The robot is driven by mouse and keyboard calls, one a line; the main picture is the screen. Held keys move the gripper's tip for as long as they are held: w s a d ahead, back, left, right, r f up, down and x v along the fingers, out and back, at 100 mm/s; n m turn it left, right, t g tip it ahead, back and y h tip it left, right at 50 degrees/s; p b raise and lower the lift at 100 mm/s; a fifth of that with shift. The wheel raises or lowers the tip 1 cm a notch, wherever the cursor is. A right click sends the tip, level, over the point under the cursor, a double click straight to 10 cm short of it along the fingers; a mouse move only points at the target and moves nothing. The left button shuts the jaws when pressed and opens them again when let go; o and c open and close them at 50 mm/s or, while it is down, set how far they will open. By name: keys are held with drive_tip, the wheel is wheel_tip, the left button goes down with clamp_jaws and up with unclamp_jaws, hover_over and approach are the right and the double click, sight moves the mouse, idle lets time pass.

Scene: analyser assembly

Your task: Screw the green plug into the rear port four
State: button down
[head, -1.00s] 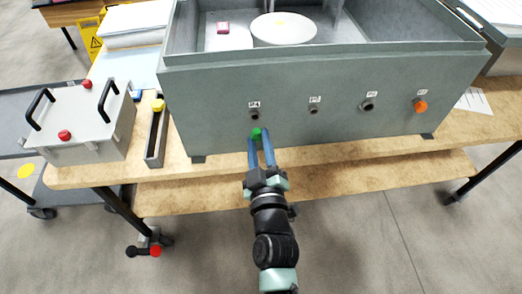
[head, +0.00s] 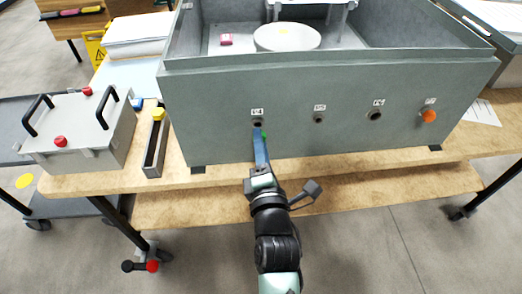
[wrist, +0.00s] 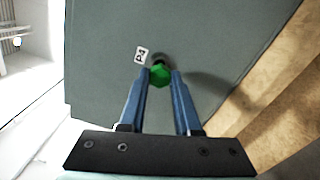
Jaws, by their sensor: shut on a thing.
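The green plug (wrist: 160,75) is between the fingertips of my gripper (wrist: 161,78), which is shut on it. In the wrist view the plug sits right in front of the dark port beside the label P4 (wrist: 141,55). I cannot tell whether its thread is inside the port. In the head view my gripper (head: 261,137) is just below port four (head: 257,124) on the grey analyser housing (head: 205,120). Only a sliver of the green plug (head: 264,135) shows there, the rest hidden by the blue fingers.
Two open ports (head: 319,119) and (head: 375,115) and an orange plug (head: 429,116) in the rightmost port line the same wall. A narrow tray (head: 152,160) with a yellow plug (head: 158,113) and a grey box with black handles (head: 75,130) stand left on the wooden table.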

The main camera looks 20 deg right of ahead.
drive_tip(key=n+b, duration=0.2)
drive_tip(key=n, duration=0.1)
drive_tip(key=n+b, duration=0.4)
drive_tip(key=n, duration=0.1)
drive_tip(key=shift+w+d+n, duration=0.1)
drive_tip(key=shift+w+n, duration=0.2)
drive_tip(key=shift+w+d+b, duration=0.2)
drive_tip(key=shift+w+b, duration=0.4)
drive_tip(key=shift+w, duration=0.1)
idle(2.0)
drive_tip(key=c, duration=1.2)
unclamp_jaws()
drive_tip(key=shift+c, duration=0.2)
clamp_jaws()
